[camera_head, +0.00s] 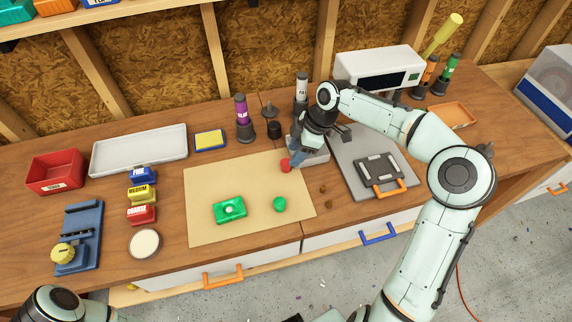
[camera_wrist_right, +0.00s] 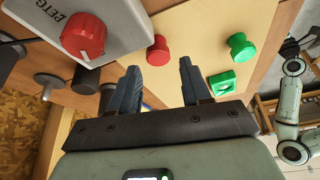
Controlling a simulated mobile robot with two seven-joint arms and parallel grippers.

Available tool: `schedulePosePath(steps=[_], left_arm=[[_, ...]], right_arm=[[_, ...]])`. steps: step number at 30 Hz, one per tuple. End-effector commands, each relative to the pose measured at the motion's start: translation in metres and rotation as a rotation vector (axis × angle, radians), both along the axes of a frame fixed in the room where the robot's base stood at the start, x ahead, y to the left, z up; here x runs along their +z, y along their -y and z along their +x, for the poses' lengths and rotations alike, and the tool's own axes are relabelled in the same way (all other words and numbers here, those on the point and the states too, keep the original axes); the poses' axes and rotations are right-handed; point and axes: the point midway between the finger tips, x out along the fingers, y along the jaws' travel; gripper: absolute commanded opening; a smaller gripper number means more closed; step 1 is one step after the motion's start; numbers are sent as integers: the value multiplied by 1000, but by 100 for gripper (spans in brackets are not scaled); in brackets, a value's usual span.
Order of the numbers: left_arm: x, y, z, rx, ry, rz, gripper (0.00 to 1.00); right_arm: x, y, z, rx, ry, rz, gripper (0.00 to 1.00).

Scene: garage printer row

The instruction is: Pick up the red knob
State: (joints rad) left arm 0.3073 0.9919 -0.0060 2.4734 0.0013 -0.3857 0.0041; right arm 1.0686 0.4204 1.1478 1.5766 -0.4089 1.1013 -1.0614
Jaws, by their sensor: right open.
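A small red knob (camera_head: 286,165) stands on the tan mat near its right edge in the head view. In the right wrist view it (camera_wrist_right: 159,50) shows beyond the fingertips, roughly between them. A larger red dial (camera_wrist_right: 83,33) sits on a grey box marked PETG (camera_wrist_right: 115,20). My right gripper (camera_head: 295,157) is open and empty, pointing down close by the red knob; the fingers (camera_wrist_right: 158,75) are apart and I see no contact. In the head view the gripper partly hides the grey box (camera_head: 318,157). My left gripper is not in view.
The tan mat (camera_head: 210,180) also carries a green knob (camera_head: 279,204) and a green block (camera_head: 230,209). Small brown pieces (camera_head: 323,189) lie right of the mat. A grey plate (camera_head: 350,150) stands further right. Bottles (camera_head: 243,118) stand behind the mat.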

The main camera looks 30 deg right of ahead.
Motion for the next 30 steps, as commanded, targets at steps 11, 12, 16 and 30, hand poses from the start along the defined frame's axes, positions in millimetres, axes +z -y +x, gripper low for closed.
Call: schedulePosePath(steps=[11, 12, 16, 30], left_arm=[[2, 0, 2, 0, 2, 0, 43], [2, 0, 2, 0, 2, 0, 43], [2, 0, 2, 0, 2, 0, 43], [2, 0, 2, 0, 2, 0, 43]], right_arm=[[-40, -16, 11, 1, 0, 1, 48], [-41, -16, 11, 1, 0, 0, 48], [-40, -16, 11, 0, 0, 0, 48], [-39, -16, 11, 1, 1, 1, 5]])
